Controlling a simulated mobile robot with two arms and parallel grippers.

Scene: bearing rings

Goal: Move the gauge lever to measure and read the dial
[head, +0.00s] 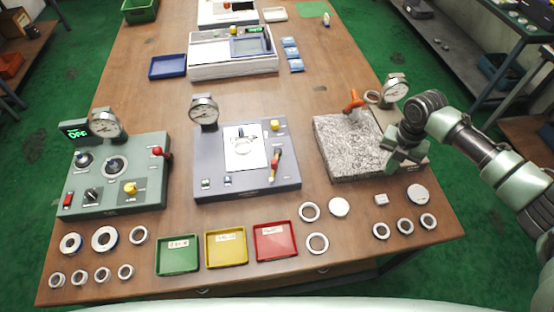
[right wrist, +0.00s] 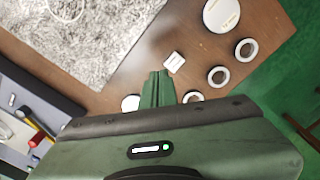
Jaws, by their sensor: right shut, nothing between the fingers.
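My right gripper (head: 394,162) is shut and empty over the right edge of the speckled granite block (head: 345,160); its closed fingers show in the right wrist view (right wrist: 157,86). A dial gauge (head: 395,88) and an orange handle (head: 353,101) stand at the back of the block. The middle grey fixture has a dial (head: 204,111) and a lever with red and yellow parts (head: 274,164). The left green fixture has a dial (head: 110,122), a red-knobbed lever (head: 160,152) and a lit green display (head: 76,131). The dial needles are too small to read. My left gripper is out of view.
Several bearing rings (head: 317,242) and a small white block (head: 381,199) lie along the table's front. Green (head: 178,268), yellow (head: 226,262) and red (head: 275,254) trays sit at the front.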

